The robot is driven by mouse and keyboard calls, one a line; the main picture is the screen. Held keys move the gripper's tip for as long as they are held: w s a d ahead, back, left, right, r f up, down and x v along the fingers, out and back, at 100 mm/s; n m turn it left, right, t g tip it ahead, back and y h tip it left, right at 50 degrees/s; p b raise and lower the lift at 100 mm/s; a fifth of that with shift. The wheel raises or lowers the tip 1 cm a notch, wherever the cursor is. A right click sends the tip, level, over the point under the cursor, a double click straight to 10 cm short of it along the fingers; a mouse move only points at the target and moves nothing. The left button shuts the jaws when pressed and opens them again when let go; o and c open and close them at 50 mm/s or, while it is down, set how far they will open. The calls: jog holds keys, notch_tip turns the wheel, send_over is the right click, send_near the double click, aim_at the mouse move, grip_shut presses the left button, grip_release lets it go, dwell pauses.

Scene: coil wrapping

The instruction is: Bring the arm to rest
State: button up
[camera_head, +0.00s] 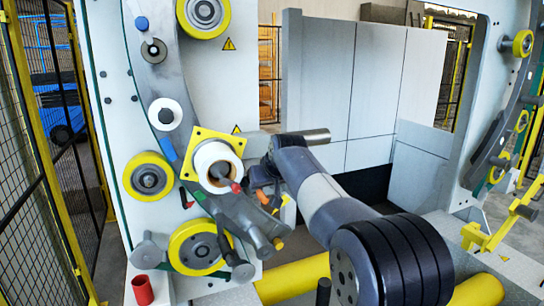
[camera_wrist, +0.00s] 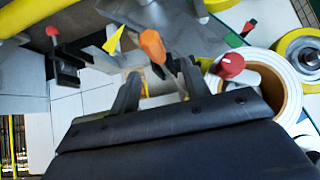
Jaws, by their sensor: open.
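My arm reaches from the lower right of the head view to the middle, beside the wrapping ring (camera_head: 170,100). My gripper (camera_wrist: 159,72) shows in the wrist view with its two dark fingers apart. I see nothing held between them. An orange-ended part (camera_wrist: 152,45) on a dark stem appears beyond the fingertips; whether it touches them I cannot tell. In the head view my wrist partly hides the gripper, and a small orange part (camera_head: 262,196) shows near it. A white roll (camera_head: 217,165) with a red knob (camera_head: 236,187) sits left of my wrist.
Yellow rollers (camera_head: 148,176) line the ring. A metal bar (camera_head: 305,137) lies close behind my wrist. Yellow cylinders (camera_head: 295,278) lie low in front. A mesh fence (camera_head: 35,150) stands at left, grey panels (camera_head: 345,80) behind. Open space shows right of my arm.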

jog(key=b+v, duration=0.2)
jog(key=v, duration=0.7)
jog(key=p+x, duration=0.3)
jog(key=x, duration=0.8)
jog(key=shift+w+a+f, duration=0.1)
jog(key=shift+w+f, duration=0.1)
jog(key=shift+w, duration=0.1)
notch_tip(320, 180, up, 4)
jog(key=shift+s+f+p, duration=0.15)
jog(key=shift+f+p, duration=0.1)
jog(key=shift+p, duration=0.9)
jog(key=d, duration=0.1)
jog(key=w+d+f, duration=0.1)
jog(key=d+f, duration=0.1)
jog(key=shift+w+d+f+b, duration=0.1)
jog(key=shift+w+d+b, duration=0.2)
